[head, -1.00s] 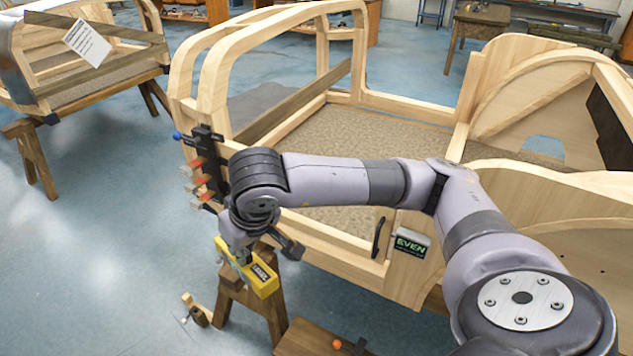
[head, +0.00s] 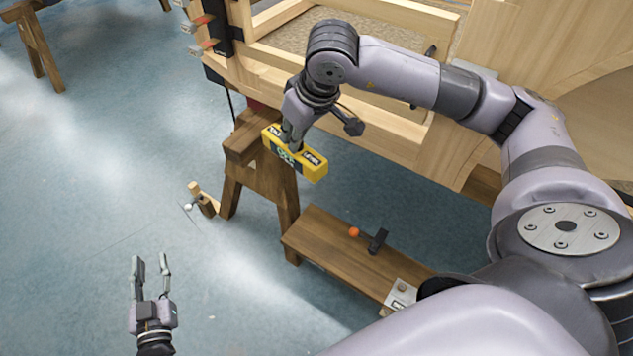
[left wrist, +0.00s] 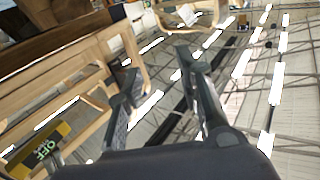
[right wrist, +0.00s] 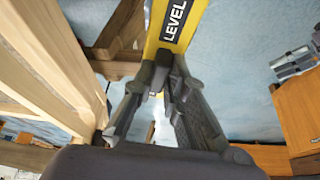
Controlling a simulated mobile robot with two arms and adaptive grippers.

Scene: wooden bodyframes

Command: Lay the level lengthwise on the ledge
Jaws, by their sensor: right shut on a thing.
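The yellow level (head: 313,168) has black label panels and a green display. My right gripper (head: 291,138) is shut on it and holds it in the air near the trestle top. In the right wrist view the level (right wrist: 187,12) lies across the closed fingertips (right wrist: 165,70). The left wrist view shows the level's end (left wrist: 62,130) with a green "OFF". My left gripper (head: 151,262) is open and empty, low over the floor at the left. The wooden body frame (head: 385,140) stands behind the level; I cannot tell which of its rails is the ledge.
A wooden trestle (head: 262,185) stands under the frame's corner. A low bench (head: 330,245) carries an orange-ended hammer-like tool (head: 377,240) and a small light box (head: 399,295). A small wooden tool (head: 205,200) is on the floor. Clamps (head: 215,30) hang on the frame's corner.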

